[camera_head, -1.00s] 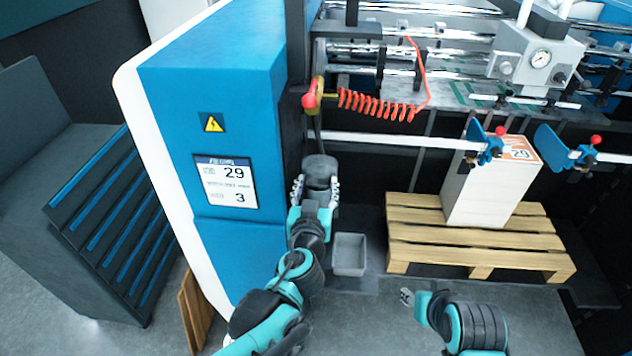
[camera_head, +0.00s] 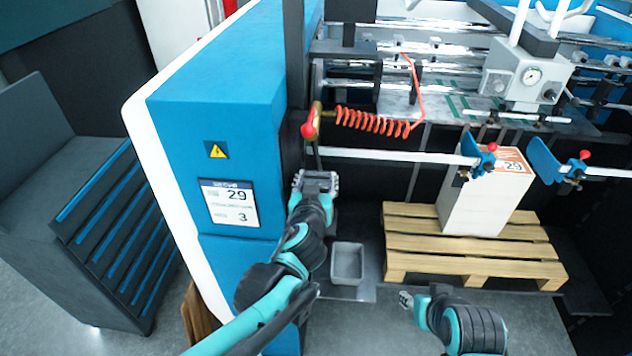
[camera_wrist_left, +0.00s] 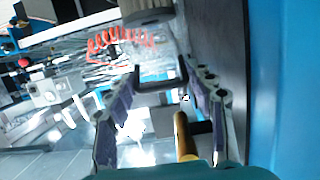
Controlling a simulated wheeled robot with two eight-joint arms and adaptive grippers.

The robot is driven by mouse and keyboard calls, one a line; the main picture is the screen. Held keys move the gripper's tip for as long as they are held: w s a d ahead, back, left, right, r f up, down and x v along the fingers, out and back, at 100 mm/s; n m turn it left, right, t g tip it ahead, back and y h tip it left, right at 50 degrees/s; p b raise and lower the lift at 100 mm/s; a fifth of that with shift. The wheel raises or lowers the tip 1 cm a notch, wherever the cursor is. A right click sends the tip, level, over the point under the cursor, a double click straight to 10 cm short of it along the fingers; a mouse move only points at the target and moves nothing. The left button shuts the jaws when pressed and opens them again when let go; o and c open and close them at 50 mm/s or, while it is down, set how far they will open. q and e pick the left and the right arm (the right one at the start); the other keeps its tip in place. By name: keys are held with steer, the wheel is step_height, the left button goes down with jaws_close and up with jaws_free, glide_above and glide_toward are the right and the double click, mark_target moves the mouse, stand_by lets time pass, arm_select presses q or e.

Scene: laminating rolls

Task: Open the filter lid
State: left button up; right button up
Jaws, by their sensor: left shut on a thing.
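My left gripper (camera_head: 316,184) is beside the blue machine housing, below the red-handled valve (camera_head: 310,128) and its hose. Its fingers are shut on a dark, square-edged part, seemingly the filter lid (camera_head: 318,181). In the left wrist view the same dark part (camera_wrist_left: 160,78) spans the space between the fingers, and a brass-coloured rod (camera_wrist_left: 182,135) shows below it. A grey ribbed cylinder (camera_wrist_left: 146,11), perhaps the filter body, is at the top of that view, apart from the fingers. My right gripper (camera_head: 407,300) is low at the front; its finger opening is unclear.
A wooden pallet (camera_head: 470,245) with a white stack (camera_head: 475,205) is to the right. The blue housing (camera_head: 225,90) is close on the left, and an orange coiled hose (camera_head: 370,122) hangs above.

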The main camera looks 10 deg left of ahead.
arm_select(q)
steer(key=shift+d+r, duration=0.1)
steer(key=o, duration=1.4)
steer(key=shift+o, duration=0.2)
steer(key=shift+d, duration=0.1)
steer(key=v, duration=1.2)
steer(key=shift+c, duration=0.2)
